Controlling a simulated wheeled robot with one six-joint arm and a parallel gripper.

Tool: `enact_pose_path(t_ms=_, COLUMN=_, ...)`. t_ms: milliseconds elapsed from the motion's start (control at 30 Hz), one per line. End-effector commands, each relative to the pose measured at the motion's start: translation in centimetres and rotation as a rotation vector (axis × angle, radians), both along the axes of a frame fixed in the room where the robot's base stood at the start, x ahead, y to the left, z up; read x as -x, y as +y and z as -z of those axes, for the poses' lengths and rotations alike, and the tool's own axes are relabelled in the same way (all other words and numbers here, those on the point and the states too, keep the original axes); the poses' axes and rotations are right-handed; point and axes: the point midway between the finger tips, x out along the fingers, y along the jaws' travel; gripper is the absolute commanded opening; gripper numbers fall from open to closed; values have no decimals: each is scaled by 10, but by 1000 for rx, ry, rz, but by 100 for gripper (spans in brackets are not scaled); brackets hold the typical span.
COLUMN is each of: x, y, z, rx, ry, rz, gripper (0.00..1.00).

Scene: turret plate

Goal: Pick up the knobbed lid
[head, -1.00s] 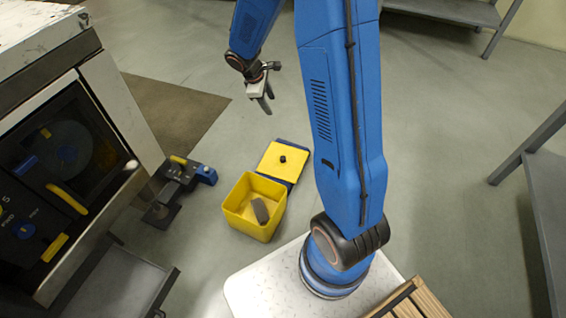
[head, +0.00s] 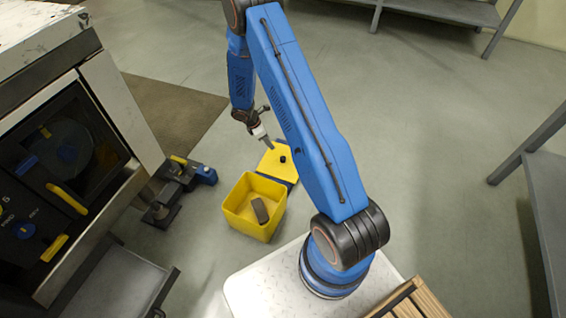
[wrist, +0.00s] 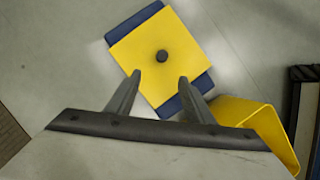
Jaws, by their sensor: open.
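The knobbed lid (head: 270,163) is a flat yellow square with a small dark knob in its middle. It lies on a blue base behind the yellow bin. In the wrist view the lid (wrist: 150,65) and its knob (wrist: 162,57) show fully, with blue showing at two opposite edges. My gripper (head: 271,146) is above the lid, pointing down. In the wrist view my gripper (wrist: 160,78) is open and empty, its two fingertips apart and just short of the knob in the picture.
An open yellow bin (head: 238,205) with a grey block (head: 260,210) inside stands right beside the lid. A dark and blue device (head: 180,180) is on the floor to the left, near a machine (head: 60,150).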

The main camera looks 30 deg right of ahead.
Motion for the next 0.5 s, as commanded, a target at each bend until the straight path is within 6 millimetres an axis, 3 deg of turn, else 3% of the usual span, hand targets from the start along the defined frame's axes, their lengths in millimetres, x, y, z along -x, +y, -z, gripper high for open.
enact_pose_path(t_ms=500, x=5, y=-31, z=77, rx=-1, ry=5, rz=-2, gripper=48)
